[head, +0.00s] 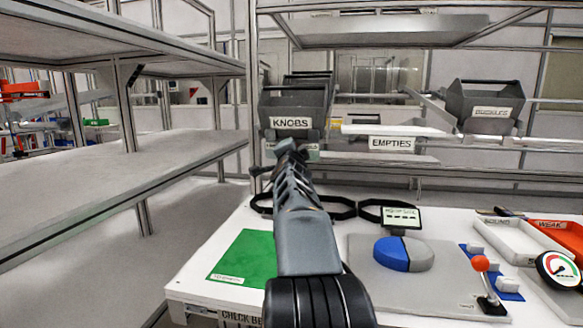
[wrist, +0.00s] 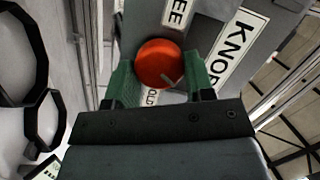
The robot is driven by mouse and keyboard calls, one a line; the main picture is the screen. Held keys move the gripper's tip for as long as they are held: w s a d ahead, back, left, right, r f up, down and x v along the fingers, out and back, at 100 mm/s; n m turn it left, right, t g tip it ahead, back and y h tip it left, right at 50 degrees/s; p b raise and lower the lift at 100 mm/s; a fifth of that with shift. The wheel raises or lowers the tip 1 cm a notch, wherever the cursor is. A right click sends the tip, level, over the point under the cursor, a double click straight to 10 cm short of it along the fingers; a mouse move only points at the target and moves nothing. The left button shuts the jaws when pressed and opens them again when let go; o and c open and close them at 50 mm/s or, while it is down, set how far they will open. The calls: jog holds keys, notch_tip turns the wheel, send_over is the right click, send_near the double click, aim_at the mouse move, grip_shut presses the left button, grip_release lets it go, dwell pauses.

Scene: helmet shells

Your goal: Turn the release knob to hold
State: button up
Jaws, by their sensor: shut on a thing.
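The release knob (wrist: 158,58) is a round orange-red knob on a grey panel in the wrist view. The green fingers of my gripper (wrist: 161,80) are on both sides of it and shut on it. A short pale mark shows on the knob's lower right part. A white label ending in "EE" (wrist: 180,12) is above the knob, and a partly covered label reading "OLD" (wrist: 151,97) is just below it. In the head view my gripper (head: 290,150) is in front of the bin labelled KNOBS (head: 291,123), and my arm hides the knob.
A white table (head: 335,230) below holds a green mat (head: 245,257), a grey plate (head: 435,270) with a blue-and-grey disc (head: 403,254), a red-ball lever (head: 481,264), a dial gauge (head: 559,269) and trays. Dark rings (head: 340,207) lie under the arm. A shelf (head: 90,190) stands left.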

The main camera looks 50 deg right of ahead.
jog(key=shift+f+m+t+b, duration=0.25)
jog(key=shift+m+t+b, duration=0.15)
jog(key=shift+m+b, duration=0.85)
jog(key=shift+r+b, duration=0.1)
jog(key=shift+b, duration=0.2)
jog(key=o, duration=0.9)
jog(key=shift+b+v, duration=0.4)
jog(key=shift+v, duration=6.5)
jog(key=shift+w, duration=0.1)
